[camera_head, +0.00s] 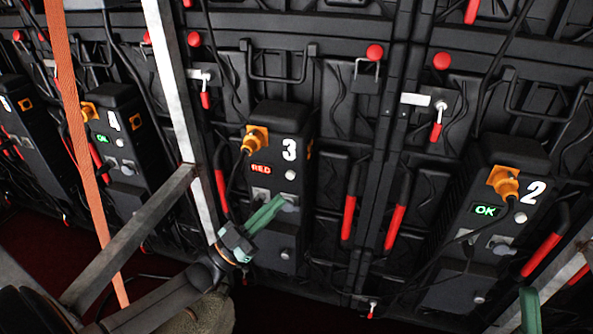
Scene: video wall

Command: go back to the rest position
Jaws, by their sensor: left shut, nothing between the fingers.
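My left gripper (274,205) is green, shut and empty. It shows in front of the lower part of the black box numbered 3 (279,120), over its grey sockets; whether it touches the box I cannot tell.
Box 2 (514,158) on the right and box 4 (113,104) on the left show green OK displays. A metal frame bar (172,75) and an orange strap (79,140) stand in front of the wall. Red-handled levers (396,225) and hanging cables surround the boxes.

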